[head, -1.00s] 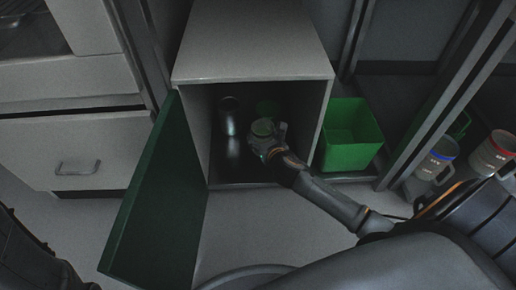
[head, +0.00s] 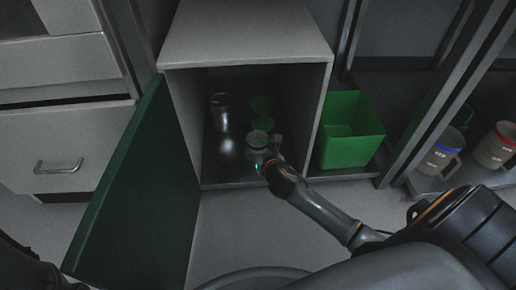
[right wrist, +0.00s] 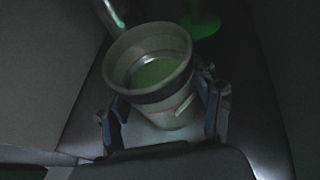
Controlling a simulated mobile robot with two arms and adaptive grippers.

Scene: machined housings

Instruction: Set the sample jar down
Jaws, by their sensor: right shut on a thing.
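The sample jar (head: 258,139) is a grey round cup with a wide rim and green inside. It is inside the open cabinet (head: 250,32), near the front right of its floor. My right gripper (head: 266,160) reaches in from the front and is shut on the jar. In the right wrist view, the jar (right wrist: 160,75) stands between the two blue-grey fingers (right wrist: 163,105), slightly tilted in the picture. Its base is hidden, so I cannot tell whether it touches the cabinet floor. My left gripper is not in view.
A shiny metal cylinder (head: 220,112) stands at the left inside the cabinet. A green object (head: 262,106) is behind the jar. The green door (head: 140,190) hangs open at left. A green bin (head: 350,135) stands right of the cabinet, with mugs (head: 440,158) farther right.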

